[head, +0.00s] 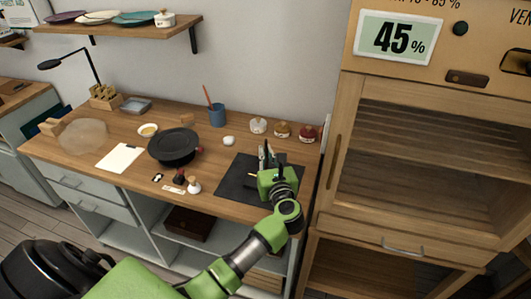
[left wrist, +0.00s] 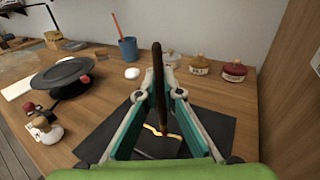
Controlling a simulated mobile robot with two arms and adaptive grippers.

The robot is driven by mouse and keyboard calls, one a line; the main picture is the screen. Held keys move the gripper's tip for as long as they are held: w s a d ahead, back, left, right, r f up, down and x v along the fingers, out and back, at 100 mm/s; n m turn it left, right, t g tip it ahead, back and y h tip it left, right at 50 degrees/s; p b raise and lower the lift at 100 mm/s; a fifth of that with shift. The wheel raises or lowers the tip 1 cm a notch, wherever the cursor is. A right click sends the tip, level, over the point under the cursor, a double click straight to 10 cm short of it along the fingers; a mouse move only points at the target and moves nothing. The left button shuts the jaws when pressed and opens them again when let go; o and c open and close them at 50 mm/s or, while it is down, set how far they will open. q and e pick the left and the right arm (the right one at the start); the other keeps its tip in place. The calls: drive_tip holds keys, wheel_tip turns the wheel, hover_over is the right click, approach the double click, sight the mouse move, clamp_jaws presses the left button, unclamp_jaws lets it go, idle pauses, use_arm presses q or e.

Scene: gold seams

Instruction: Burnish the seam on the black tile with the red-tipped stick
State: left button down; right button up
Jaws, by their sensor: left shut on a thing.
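My left gripper (head: 266,152) is over the dark mat at the right of the bench. In the left wrist view its fingers (left wrist: 158,95) are shut on a dark brown stick (left wrist: 158,75), which stands nearly upright between them. No red tip shows clearly on the stick. The black tile (left wrist: 168,147) lies on the mat below, with a bright gold seam (left wrist: 153,130) on it. The gripper hides part of the tile. The stick's lower end appears over the tile beside the seam; I cannot tell whether it touches. My right gripper is not in view.
The dark mat (head: 232,188) lies near the bench's front edge. A black round plate (head: 172,146), a blue cup (head: 217,115) and several lidded jars (head: 282,130) stand around it. A wooden cabinet (head: 345,180) stands close on the right.

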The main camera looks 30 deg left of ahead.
use_arm(q)
drive_tip(key=shift+w+d+b, duration=1)
drive_tip(key=shift+d+b, duration=0.15)
drive_tip(key=shift+d, duration=1)
wheel_tip(320, 180, up, 8)
drive_tip(key=p, duration=0.4)
drive_tip(key=shift+f, duration=0.15)
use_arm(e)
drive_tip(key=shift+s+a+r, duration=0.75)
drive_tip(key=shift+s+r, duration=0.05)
